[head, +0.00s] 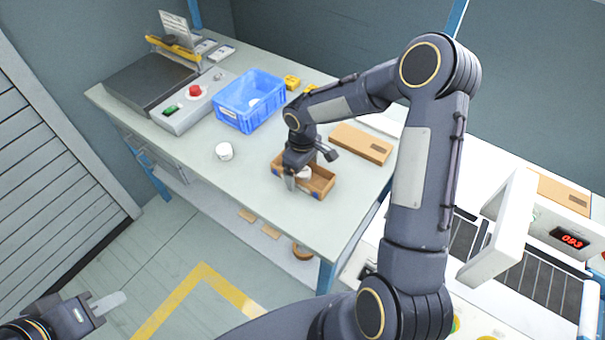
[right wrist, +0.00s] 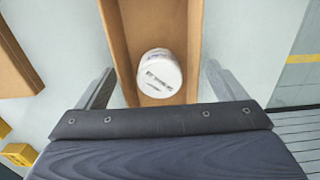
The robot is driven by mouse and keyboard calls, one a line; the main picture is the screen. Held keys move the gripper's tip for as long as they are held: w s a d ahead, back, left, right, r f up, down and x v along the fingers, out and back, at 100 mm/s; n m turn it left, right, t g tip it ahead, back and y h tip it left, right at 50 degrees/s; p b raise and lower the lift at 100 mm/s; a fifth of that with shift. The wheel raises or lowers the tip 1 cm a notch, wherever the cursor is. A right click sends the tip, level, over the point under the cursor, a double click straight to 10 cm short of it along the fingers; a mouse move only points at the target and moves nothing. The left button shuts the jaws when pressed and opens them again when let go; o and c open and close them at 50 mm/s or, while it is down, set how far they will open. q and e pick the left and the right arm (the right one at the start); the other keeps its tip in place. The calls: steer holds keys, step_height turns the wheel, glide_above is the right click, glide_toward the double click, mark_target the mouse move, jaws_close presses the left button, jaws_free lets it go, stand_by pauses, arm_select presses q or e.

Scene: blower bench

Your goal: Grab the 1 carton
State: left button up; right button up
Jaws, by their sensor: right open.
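An open brown carton (head: 325,187) sits on the bench near its front edge. A white round container (right wrist: 160,73) with dark print stands inside it, partly hidden in the head view by my right gripper. My right gripper (head: 302,175) is low over the carton. In the right wrist view its open fingers (right wrist: 158,82) are on either side of the carton (right wrist: 120,38), just outside its long walls; whether they touch is unclear. My left gripper (head: 108,303) is over the floor at the lower left, away from the bench; its opening is unclear.
A flat closed brown box (head: 360,143) lies behind the carton. A blue crate (head: 233,118), a white round container (head: 224,151) and a control box with a red button (head: 194,91) are to the left. A machine with a red display (head: 571,240) stands at right.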

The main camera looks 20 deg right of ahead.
steer(key=c, duration=1.1)
